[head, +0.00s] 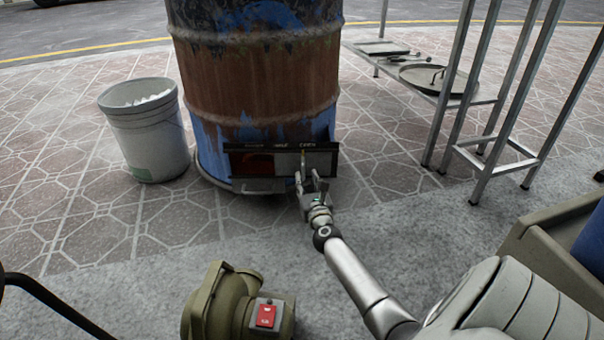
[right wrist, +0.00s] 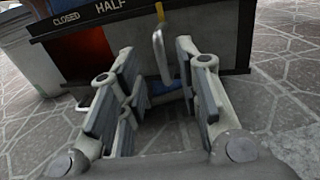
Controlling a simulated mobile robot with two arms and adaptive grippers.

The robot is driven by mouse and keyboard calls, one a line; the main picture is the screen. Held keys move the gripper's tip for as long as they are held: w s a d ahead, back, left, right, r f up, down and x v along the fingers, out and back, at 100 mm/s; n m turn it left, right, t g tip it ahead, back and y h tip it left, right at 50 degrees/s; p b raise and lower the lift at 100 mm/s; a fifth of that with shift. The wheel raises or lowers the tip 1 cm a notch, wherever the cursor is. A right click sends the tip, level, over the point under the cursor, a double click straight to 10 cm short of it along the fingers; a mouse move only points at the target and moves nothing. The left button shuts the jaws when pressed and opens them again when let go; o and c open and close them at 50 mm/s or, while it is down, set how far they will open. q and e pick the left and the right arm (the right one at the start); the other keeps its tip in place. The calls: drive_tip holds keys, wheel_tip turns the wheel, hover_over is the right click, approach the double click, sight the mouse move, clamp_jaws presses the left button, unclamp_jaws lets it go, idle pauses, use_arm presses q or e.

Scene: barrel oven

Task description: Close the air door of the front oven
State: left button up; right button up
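The front oven is a rusty blue barrel (head: 255,75) standing on the paving. Low on its front is a dark frame marked CLOSED, HALF and, apparently, OPEN. The grey sliding air door (head: 287,164) covers the middle and right of it, leaving a red-glowing opening (head: 250,163) uncovered at the left. A thin upright handle (right wrist: 160,55) stands out from the door, right of the HALF mark. My right gripper (head: 313,178) is open in front of the door. In the right wrist view, the handle shows between the spread fingertips, with gaps on both sides. My left gripper is out of view.
A grey bucket (head: 146,135) stands left of the barrel. A metal rack (head: 465,90) with pans stands at the right. A green blower (head: 230,305) with a red switch sits in the foreground. A beige-edged container (head: 545,235) is at the right edge.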

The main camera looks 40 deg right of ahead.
sight(303, 171)
drive_tip(key=b+x, duration=0.2)
drive_tip(key=x, duration=0.3)
drive_tip(key=shift+w+d+f, duration=0.1)
drive_tip(key=shift+w+f, duration=0.05)
drive_tip(key=shift+w, duration=0.05)
drive_tip(key=shift+w+d, duration=0.25)
drive_tip(key=shift+w, duration=0.1)
clamp_jaws()
